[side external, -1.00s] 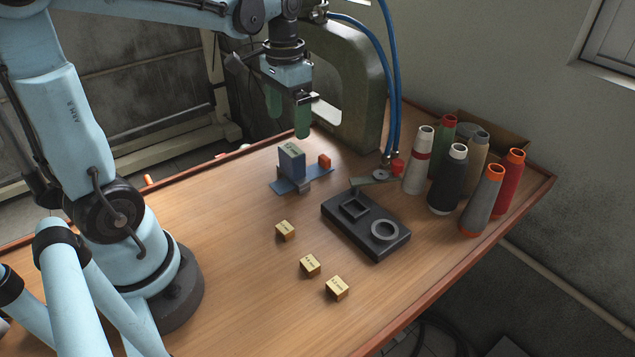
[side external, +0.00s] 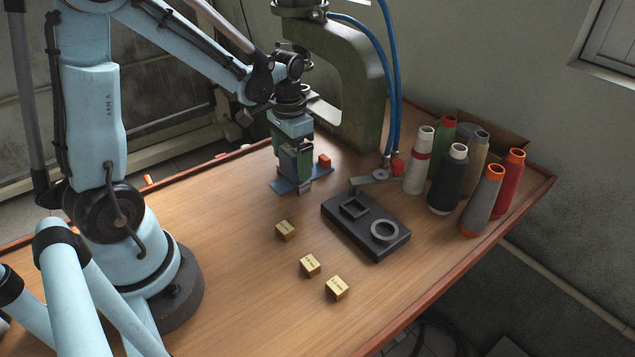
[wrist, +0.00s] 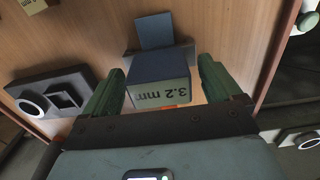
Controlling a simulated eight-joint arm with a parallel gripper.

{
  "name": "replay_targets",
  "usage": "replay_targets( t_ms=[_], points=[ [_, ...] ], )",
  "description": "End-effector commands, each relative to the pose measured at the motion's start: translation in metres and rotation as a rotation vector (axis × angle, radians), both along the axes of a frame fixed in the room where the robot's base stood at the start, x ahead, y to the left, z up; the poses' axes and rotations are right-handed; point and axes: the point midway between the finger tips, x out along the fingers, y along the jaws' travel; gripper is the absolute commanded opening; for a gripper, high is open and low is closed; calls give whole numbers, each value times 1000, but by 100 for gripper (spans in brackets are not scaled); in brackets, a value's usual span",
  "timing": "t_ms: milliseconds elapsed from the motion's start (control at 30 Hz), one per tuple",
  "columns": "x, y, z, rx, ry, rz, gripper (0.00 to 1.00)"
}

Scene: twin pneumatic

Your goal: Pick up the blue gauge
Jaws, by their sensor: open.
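The blue gauge (wrist: 159,76) is a block with a pale face marked "3.2 mm". In the wrist view it sits between the two green fingers of my gripper (wrist: 160,92), with a visible gap on each side. In the side view my gripper (side external: 294,160) is lowered around the gauge, whose blue side (side external: 290,166) is partly hidden by the fingers. The gauge stands on a blue and grey holder (side external: 281,186), which also shows in the wrist view (wrist: 155,31). The gripper is open.
An orange block (side external: 324,161) stands just right of the holder. A black fixture (side external: 350,232) with a square and a round ring lies in front. Several small brass blocks (side external: 310,264) lie nearer. Thread cones (side external: 448,178) stand at right. A green press frame (side external: 362,85) rises behind.

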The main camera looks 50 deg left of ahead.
Motion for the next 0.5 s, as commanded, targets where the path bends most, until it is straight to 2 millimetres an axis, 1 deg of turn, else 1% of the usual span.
replay_targets(
  t_ms=[100, 333, 367, 500],
  points=[
    [0, 0, -6, 0, -1, 0, 92],
    [0, 0, -7, 0, -1, -1, 92],
    [0, 0, -7, 0, -1, -1, 88],
    [0, 0, -7, 0, 0, -1, 67]
  ],
)
